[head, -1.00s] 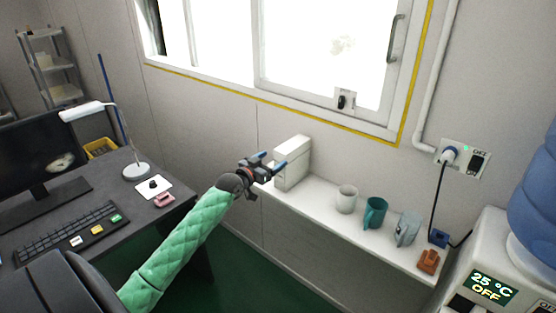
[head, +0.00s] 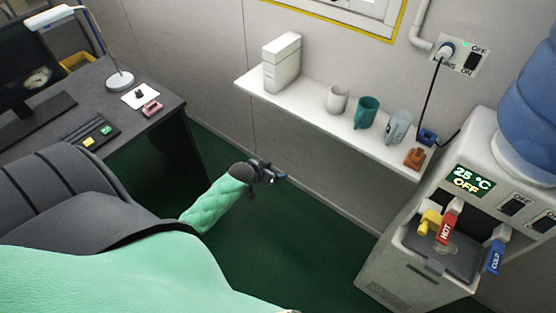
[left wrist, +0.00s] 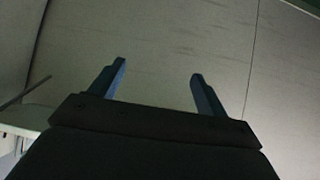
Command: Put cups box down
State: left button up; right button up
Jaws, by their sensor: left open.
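The white box (head: 281,62), which I take to be the cups box, stands upright at the left end of the white wall shelf (head: 314,112). My left gripper (head: 282,177) is below and in front of the shelf, apart from the box. Its two blue fingers are spread with nothing between them, as the left wrist view (left wrist: 158,85) also shows. My right gripper is not in view.
On the shelf stand a white cup (head: 337,99), a teal mug (head: 366,112), a grey-blue mug (head: 397,127) and a brown object (head: 415,158). A water dispenser (head: 440,230) is at right, a dark desk (head: 150,118) at left. Green floor lies between.

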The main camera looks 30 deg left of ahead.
pick_arm(q)
jog(key=s+d+f+g, duration=0.4)
jog(key=s+d+f, duration=0.6)
jog(key=s, duration=0.5)
jog(key=s+d+f+g, duration=0.4)
jog(key=s+d+f, duration=0.7)
jog(key=s, duration=0.4)
jog(key=shift+d+f+m+g+y, duration=0.2)
jog(key=shift+d+m+g+y, duration=0.15)
jog(key=shift+d, duration=0.2)
